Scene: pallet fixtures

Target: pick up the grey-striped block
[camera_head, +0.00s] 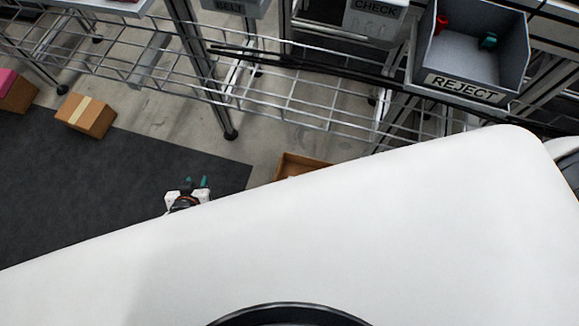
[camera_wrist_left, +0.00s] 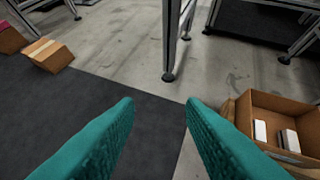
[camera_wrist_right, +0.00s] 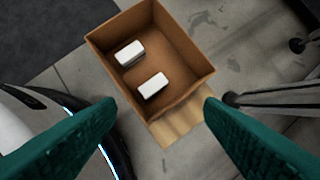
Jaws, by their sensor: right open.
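An open cardboard box (camera_wrist_right: 178,75) on the floor holds two small white blocks in the right wrist view, an upper one (camera_wrist_right: 130,54) and a lower one (camera_wrist_right: 153,87). I cannot make out a grey stripe on either. The box also shows at the right of the left wrist view (camera_wrist_left: 243,120), and its rim shows in the head view (camera_head: 300,160). My right gripper (camera_wrist_right: 160,102) is open and empty, above the near side of the box. My left gripper (camera_head: 196,182) is open and empty, to the left of the box; its teal fingers (camera_wrist_left: 160,104) are wide apart.
A taped carton (camera_head: 86,115) and a pink-topped box (camera_head: 14,92) sit by the dark mat (camera_head: 110,170). A wire rack (camera_head: 300,100) stands behind, with a REJECT bin (camera_head: 465,95) holding red and teal items. Rack legs (camera_wrist_right: 270,100) stand right of the cardboard box.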

